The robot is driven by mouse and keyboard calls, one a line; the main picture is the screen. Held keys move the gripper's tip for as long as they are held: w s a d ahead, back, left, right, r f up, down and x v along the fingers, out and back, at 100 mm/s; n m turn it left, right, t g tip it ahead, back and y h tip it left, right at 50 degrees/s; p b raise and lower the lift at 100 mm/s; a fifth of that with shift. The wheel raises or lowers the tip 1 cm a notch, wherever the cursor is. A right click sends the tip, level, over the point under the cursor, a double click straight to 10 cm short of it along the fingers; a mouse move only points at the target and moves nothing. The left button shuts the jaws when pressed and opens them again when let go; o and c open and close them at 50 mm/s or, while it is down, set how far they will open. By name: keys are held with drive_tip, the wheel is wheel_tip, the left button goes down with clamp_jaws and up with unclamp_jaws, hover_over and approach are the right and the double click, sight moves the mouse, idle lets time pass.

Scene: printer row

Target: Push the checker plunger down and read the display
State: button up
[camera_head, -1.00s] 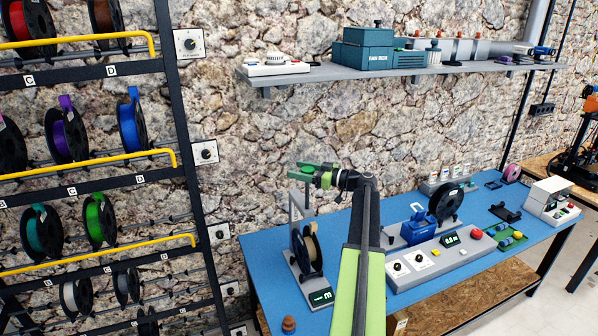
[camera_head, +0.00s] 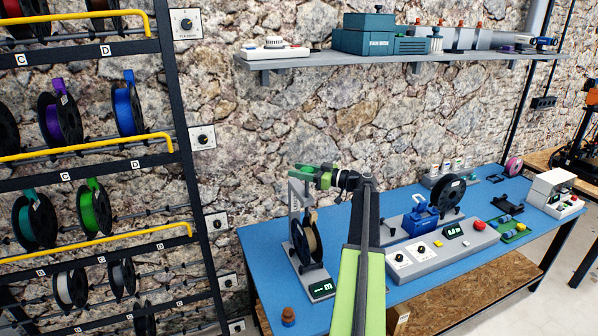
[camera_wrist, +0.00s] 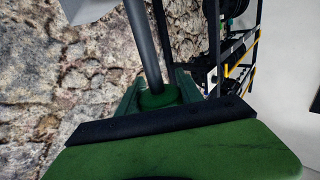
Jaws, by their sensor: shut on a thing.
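The checker (camera_head: 319,286) stands at the left end of the blue bench, with an upright post and a spool (camera_head: 306,236) of beige filament. Its small dark display (camera_head: 322,288) shows green characters, the last like an M; the rest is too small to read. My gripper (camera_head: 302,173) is at the top of the checker. In the wrist view, a grey rod (camera_wrist: 142,45) runs through a green piece between my green fingers (camera_wrist: 159,98). I take it for the checker plunger; my gripper is shut on it. How far down it sits is unclear.
A grey console (camera_head: 440,247) with knobs and a red button stands right of my arm, near a blue device (camera_head: 419,214). A spool rack (camera_head: 100,168) is at the left. A shelf (camera_head: 400,54) hangs above. A brown knob-like piece (camera_head: 288,315) lies at the front edge.

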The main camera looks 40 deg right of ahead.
wheel_tip(320, 180, down, 5)
drive_tip(key=b, duration=0.3)
drive_tip(key=shift+r, duration=0.25)
drive_tip(key=o, duration=1.2)
drive_tip(key=shift+c, duration=0.2)
drive_tip(key=v, duration=1.7)
drive_tip(key=shift+s, duration=0.15)
drive_tip(key=shift+d, duration=0.1)
